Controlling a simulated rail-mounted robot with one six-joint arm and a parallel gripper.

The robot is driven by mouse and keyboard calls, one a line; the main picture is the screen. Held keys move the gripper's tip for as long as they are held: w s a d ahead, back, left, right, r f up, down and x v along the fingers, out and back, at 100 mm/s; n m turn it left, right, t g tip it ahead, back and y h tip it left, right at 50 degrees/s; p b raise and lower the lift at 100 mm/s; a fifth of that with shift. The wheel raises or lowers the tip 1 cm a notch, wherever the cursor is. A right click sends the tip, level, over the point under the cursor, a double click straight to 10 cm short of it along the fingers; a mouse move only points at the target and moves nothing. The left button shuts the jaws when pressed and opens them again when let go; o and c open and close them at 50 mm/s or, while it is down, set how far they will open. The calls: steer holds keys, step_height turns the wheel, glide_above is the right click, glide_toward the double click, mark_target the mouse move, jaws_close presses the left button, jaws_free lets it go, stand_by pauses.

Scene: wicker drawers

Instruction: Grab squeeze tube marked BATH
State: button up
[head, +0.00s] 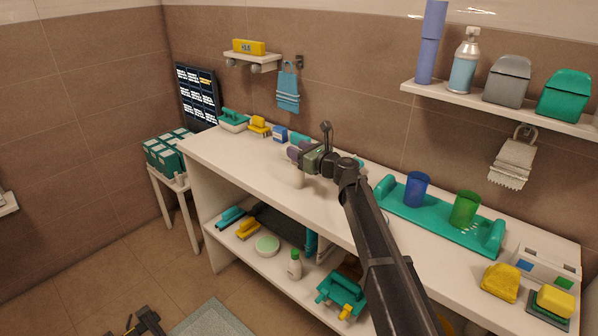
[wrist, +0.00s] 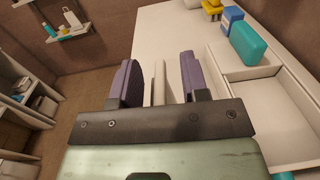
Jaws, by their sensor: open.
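My gripper (head: 294,154) is over the white counter, with its purple fingers apart in the wrist view (wrist: 160,72). A narrow cream upright object (wrist: 160,84) shows between the two fingers, with a gap to each side. Its lower part is hidden by the gripper's dark bar. A pale object (head: 298,176) also shows just under the gripper in the head view. I cannot tell whether this is the squeeze tube; no BATH marking is readable on anything in view.
A teal block (wrist: 248,42) and a blue box (wrist: 231,18) stand by an open white tray (wrist: 262,90). A teal rack (head: 430,218) holds a blue cup (head: 417,190) and a green cup (head: 465,210).

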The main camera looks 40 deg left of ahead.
jaws_close()
stand_by(0.3)
